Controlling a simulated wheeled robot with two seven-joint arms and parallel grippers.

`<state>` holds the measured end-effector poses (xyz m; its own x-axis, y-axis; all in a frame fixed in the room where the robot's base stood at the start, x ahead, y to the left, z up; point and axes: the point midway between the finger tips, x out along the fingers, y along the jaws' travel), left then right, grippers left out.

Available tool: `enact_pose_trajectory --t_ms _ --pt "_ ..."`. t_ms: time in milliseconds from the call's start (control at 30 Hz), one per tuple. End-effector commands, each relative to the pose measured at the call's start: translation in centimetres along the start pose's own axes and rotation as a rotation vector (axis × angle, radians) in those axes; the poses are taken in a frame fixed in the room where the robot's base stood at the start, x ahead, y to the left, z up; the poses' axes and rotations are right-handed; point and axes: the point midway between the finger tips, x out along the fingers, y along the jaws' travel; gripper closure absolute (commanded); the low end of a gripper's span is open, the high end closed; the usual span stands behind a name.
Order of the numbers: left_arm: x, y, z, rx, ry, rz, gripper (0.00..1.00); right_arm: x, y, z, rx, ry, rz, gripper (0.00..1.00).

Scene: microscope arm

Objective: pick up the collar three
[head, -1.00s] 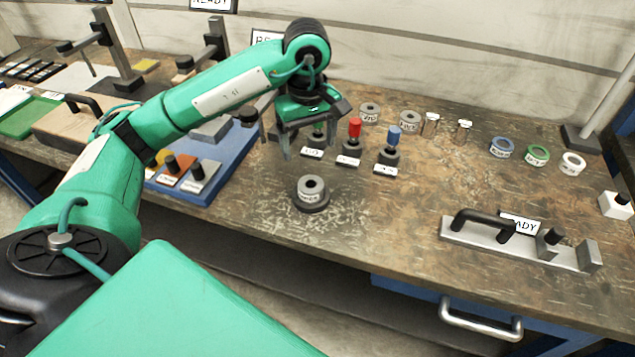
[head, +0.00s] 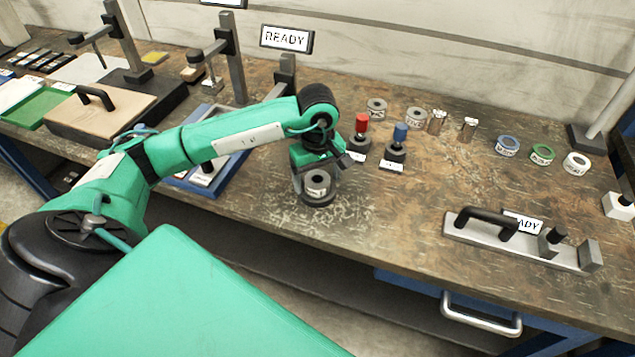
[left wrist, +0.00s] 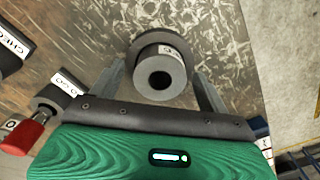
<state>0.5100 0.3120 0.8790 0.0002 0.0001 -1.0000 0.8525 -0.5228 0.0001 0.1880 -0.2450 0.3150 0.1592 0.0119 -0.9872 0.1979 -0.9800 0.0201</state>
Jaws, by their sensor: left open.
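A grey ring-shaped collar (head: 317,182) with a white label sits on a dark round base (head: 318,199) near the front of the bench. Its label is too small to read surely. In the left wrist view the collar (left wrist: 160,75) shows its dark centre hole and lies between the fingers. My left gripper (head: 316,178) is open and low at the collar, with a finger on either side. In the left wrist view gaps show between the collar and the fingers of the gripper (left wrist: 158,80). My right gripper is in neither view.
Red-topped (head: 361,133) and blue-topped (head: 398,140) posts stand just behind and right of the gripper. Two grey collars (head: 377,106) and metal cylinders stand farther back. Blue, green and white rings (head: 576,163) are at right. A handled metal fixture (head: 515,240) lies front right.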

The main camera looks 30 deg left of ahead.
Motion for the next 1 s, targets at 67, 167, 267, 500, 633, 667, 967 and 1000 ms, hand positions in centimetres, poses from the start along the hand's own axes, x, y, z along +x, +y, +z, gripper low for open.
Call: enact_pose_trajectory --t_ms 67,167,267,500,633,667,967,1000 --pt "0.17 0.0 -0.01 0.0 0.0 0.0 0.22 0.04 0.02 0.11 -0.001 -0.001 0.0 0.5" --pt "0.18 0.0 -0.01 0.0 0.0 0.0 0.22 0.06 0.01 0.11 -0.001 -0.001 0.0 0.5" --pt "0.17 0.0 -0.01 0.0 0.0 0.0 0.28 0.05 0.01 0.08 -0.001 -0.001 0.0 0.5" --pt "0.15 0.0 -0.01 0.0 0.0 0.0 0.75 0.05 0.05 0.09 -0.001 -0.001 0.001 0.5" --pt "0.01 0.04 -0.04 0.0 0.001 0.002 0.96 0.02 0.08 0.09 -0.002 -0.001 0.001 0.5" --pt "0.01 0.04 -0.04 0.0 0.001 0.002 0.96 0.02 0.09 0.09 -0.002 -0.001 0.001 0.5" --pt "-0.33 0.07 -0.05 -0.001 0.001 0.003 0.96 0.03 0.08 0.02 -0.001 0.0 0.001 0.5" --pt "-0.54 0.08 -0.05 -0.001 0.001 0.004 0.96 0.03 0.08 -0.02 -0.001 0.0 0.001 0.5"
